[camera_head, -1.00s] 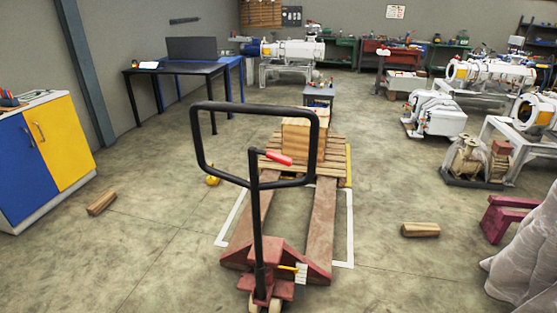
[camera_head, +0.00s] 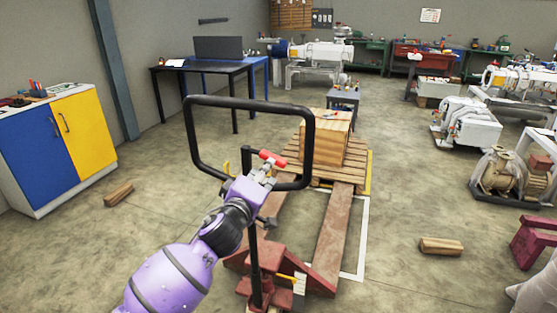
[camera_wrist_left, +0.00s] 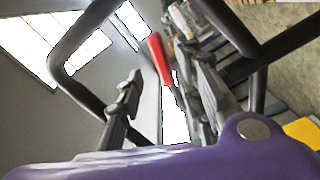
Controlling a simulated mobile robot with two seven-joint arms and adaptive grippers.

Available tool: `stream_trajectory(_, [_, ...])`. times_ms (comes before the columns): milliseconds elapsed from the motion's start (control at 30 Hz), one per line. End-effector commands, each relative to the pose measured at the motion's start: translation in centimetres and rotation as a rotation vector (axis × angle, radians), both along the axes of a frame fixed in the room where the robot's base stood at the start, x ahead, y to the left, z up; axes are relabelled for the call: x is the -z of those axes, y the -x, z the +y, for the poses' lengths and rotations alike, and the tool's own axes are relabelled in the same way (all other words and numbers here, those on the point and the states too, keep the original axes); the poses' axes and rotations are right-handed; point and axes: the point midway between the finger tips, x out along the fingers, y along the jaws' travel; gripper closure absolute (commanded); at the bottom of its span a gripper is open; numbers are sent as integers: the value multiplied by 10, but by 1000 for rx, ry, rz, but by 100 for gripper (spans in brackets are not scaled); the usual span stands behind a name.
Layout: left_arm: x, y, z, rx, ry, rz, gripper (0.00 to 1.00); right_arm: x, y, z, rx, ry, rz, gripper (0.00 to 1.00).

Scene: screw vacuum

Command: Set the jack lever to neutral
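The pallet jack's black loop handle (camera_head: 189,140) stands upright in the middle of the head view, above the red jack body (camera_head: 268,258). The red jack lever (camera_head: 270,158) sits inside the loop. My left gripper (camera_head: 263,172), on its purple arm, is at the lever. In the left wrist view, its two dark fingers are spread, and the red lever (camera_wrist_left: 158,55) shows between them. I cannot tell whether a finger touches it. The lower end of the lever is partly hidden. My right gripper is not in view.
A wooden box (camera_head: 322,140) sits on a pallet (camera_head: 350,178) at the jack's forks. A blue and yellow cabinet (camera_head: 84,133) stands at left. Wood blocks (camera_head: 118,194) (camera_head: 441,246) lie on the floor either side. The floor around the jack is mostly clear.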

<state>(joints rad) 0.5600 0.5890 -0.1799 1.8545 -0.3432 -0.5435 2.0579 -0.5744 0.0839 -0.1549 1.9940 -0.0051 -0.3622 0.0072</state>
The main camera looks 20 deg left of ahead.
Motion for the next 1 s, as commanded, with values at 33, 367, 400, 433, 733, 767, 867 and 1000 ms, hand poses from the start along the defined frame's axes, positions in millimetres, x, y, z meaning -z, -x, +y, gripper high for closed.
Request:
stream_trajectory(33, [0,0,0,-2,42,2,66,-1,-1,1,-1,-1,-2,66])
stream_trajectory(367, [-2,-32,-1,-2,99,3,66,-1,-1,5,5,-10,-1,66])
stream_trajectory(400, [-1,-39,-1,-1,100,4,66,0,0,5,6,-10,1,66])
stream_trajectory(433, [-1,-44,-2,-1,100,3,66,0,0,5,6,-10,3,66])
stream_trajectory(733, [0,-76,-3,-1,100,5,66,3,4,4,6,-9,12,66])
stream_trajectory(767, [0,-77,-3,-1,100,5,66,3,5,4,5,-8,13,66])
stream_trajectory(867, [1,-78,-3,-1,101,5,66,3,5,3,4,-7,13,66])
stream_trajectory(1000, [1,-78,-3,-1,101,5,66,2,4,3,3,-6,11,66])
